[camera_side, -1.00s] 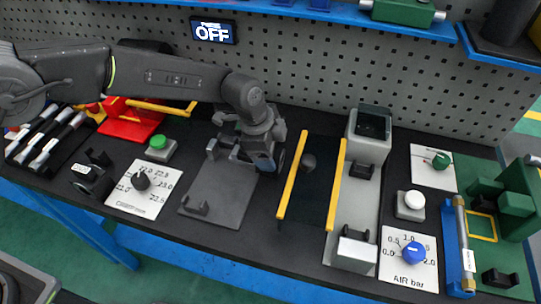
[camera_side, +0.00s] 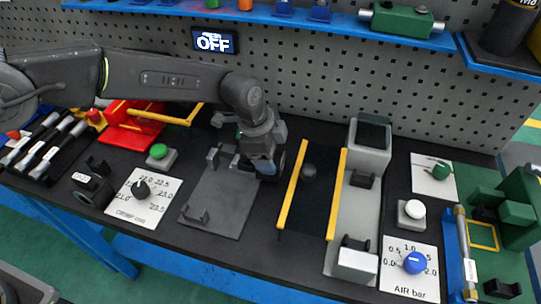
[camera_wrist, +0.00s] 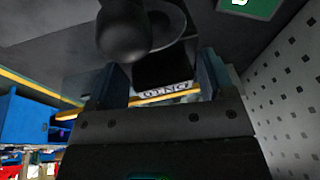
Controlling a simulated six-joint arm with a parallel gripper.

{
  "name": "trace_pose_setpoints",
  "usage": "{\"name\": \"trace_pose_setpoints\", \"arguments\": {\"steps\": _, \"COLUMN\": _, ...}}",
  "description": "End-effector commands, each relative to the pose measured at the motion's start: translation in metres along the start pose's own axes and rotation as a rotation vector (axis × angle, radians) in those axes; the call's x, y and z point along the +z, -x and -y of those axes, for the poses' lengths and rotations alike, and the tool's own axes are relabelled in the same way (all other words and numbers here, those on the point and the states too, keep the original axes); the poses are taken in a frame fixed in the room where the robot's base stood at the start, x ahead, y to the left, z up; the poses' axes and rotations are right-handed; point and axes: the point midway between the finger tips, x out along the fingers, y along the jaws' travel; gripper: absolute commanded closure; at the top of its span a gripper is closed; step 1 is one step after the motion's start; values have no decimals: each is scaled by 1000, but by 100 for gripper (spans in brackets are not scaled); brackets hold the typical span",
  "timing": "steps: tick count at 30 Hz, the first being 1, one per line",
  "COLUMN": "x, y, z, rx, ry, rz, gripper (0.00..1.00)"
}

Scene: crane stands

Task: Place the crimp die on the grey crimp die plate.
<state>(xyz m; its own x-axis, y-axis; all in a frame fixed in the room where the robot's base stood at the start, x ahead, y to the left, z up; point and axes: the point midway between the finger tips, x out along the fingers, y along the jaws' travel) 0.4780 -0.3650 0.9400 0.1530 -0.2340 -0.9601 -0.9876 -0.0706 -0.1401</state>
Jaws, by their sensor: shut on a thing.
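My gripper (camera_side: 262,168) is low over the bench in the side view, at the far right corner of a grey plate (camera_side: 218,205). In the wrist view my two blue-grey fingers (camera_wrist: 163,82) are shut on a dark block (camera_wrist: 165,73), which I take to be the crimp die; white lettering shows at its lower edge. My wrist hides it in the side view. The plate has a small dark bracket (camera_side: 197,217) at its near left; whether the block touches the plate is unclear.
A grey machine (camera_side: 369,147) stands farther right. A green button (camera_side: 158,151) and a dial card (camera_side: 127,205) lie left. A pegboard wall is behind.

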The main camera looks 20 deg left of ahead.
Motion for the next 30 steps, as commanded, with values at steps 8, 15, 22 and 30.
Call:
{"name": "trace_pose_setpoints", "arguments": {"steps": 8, "x": -14, "y": 50, "z": 8, "rx": -7, "ry": -1, "rz": -7, "gripper": 74}}
{"name": "trace_pose_setpoints", "arguments": {"steps": 15, "x": -25, "y": 95, "z": 15, "rx": -8, "ry": -2, "rz": -7, "gripper": 74}}
{"name": "trace_pose_setpoints", "arguments": {"steps": 22, "x": -34, "y": 132, "z": 20, "rx": -5, "ry": -1, "rz": -5, "gripper": 74}}
{"name": "trace_pose_setpoints", "arguments": {"steps": 30, "x": -39, "y": 152, "z": 22, "rx": -3, "ry": -1, "rz": -4, "gripper": 74}}
